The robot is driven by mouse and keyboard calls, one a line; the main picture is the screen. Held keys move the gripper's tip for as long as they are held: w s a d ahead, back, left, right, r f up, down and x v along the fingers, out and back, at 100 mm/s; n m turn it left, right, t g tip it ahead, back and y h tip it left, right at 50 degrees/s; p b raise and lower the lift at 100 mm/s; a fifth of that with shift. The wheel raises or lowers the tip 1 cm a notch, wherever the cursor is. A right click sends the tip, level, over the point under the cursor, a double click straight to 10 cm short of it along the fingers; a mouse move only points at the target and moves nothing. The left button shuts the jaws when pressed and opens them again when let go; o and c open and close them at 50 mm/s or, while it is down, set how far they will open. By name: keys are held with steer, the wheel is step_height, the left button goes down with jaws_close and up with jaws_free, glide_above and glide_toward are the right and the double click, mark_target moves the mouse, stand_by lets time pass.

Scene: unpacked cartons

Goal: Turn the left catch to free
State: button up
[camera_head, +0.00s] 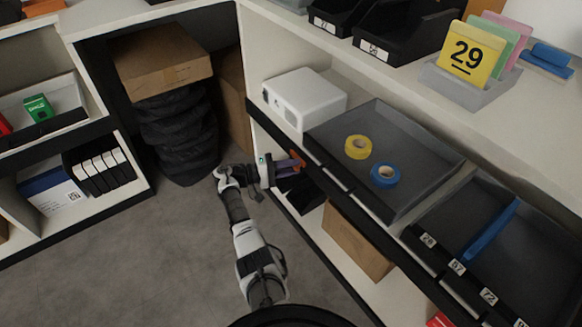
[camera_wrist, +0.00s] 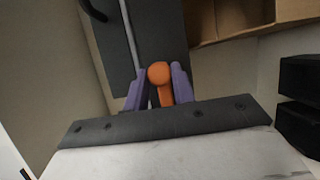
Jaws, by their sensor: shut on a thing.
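An orange catch (camera_wrist: 159,75) with a rounded end shows in the wrist view, in front of a dark grey panel (camera_wrist: 150,30). My gripper (camera_wrist: 157,84) is shut on it, one purple finger on each side. In the head view my gripper (camera_head: 287,165) is at the front of the shelf, near the left front corner of a grey tray (camera_head: 430,146). Only a bit of the orange catch (camera_head: 298,155) shows there. The fingers hide part of the catch, and its exact turn is hard to tell. No second catch is seen.
The tray holds a yellow tape roll (camera_head: 358,147) and a blue one (camera_head: 385,174). A white box (camera_head: 304,98) stands left of it. A cardboard box (camera_head: 357,240) sits on the lower shelf. Dark stacked bags (camera_head: 176,130) with a carton on top stand behind. Floor at left is clear.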

steer(key=o, duration=1)
steer(key=b+v, duration=0.2)
steer(key=v, duration=1.2)
steer(key=shift+w+f+b, duration=0.1)
steer(key=shift+b, duration=0.2)
